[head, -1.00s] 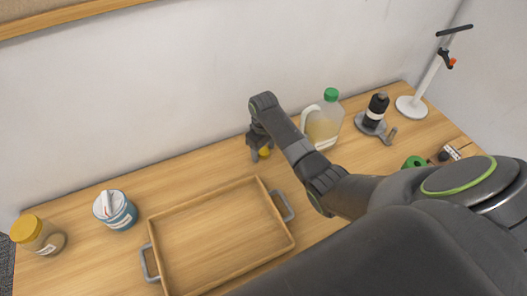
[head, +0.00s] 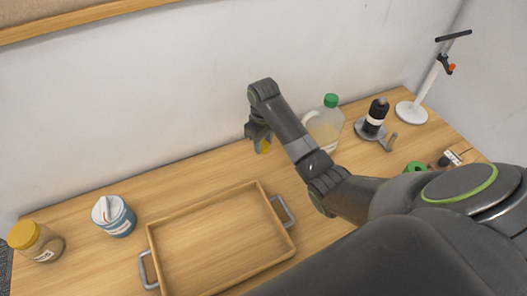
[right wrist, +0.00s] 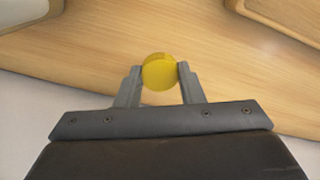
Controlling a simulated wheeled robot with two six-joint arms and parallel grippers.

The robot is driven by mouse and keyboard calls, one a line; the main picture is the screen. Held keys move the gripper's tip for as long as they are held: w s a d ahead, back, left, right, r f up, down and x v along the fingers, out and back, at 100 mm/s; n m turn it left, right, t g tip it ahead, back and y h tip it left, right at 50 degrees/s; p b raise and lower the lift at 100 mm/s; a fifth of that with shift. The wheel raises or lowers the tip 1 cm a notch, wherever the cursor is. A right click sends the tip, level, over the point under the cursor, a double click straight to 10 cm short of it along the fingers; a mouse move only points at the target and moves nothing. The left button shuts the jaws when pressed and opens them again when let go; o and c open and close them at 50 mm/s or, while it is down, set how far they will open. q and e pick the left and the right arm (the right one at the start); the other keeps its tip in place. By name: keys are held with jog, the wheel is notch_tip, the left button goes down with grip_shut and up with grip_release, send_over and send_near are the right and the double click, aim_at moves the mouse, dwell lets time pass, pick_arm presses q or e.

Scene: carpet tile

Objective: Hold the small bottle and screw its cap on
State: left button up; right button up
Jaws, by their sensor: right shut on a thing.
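My right gripper (head: 259,140) is over the table near the wall, behind the tray. It is shut on a small round yellow cap (right wrist: 160,71), which sits between the two fingertips in the right wrist view. The yellow also shows below the gripper in the head view. No bottle shows under the cap, in either view. A small dark bottle (head: 377,112) with a white band stands upright on a grey base with a handle, well to the right of the gripper. I cannot tell whether it is the task's bottle. My left gripper is not in view.
An empty wooden tray (head: 150,232) with grey handles lies in front. A jar with a yellow lid (head: 24,234) and a blue-and-white tub (head: 114,215) stand left. A green-capped jug (head: 325,128), a green roll (head: 415,167) and a white stand (head: 411,112) are right.

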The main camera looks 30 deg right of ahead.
aim_at(263, 145)
jog(key=shift+r, duration=1.95)
